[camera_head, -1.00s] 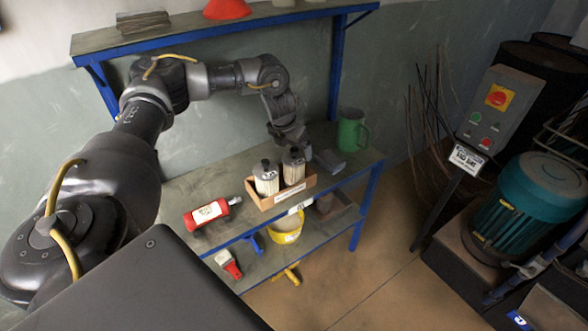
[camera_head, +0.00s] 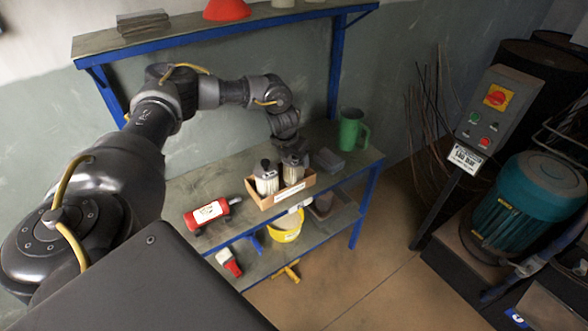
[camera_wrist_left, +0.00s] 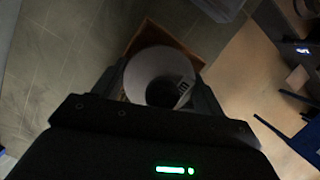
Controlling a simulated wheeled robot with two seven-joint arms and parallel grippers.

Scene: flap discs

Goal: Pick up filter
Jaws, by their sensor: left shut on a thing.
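Two pale, pleated cylindrical filters with dark caps stand side by side in a small cardboard box (camera_head: 278,200) on the bench. The left filter (camera_head: 266,184) is free of the gripper. My left gripper (camera_head: 295,160) reaches down from behind and is shut on the right filter (camera_head: 292,175) near its top. That filter still sits in the box. In the left wrist view the held filter (camera_wrist_left: 148,66) shows as a round pale end with a dark centre between the fingers, the box (camera_wrist_left: 182,49) around it. My right gripper is not in view.
A green mug (camera_head: 351,130) and a grey block (camera_head: 327,160) stand to the right. A blue-edged shelf (camera_head: 225,36) hangs above the arm.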

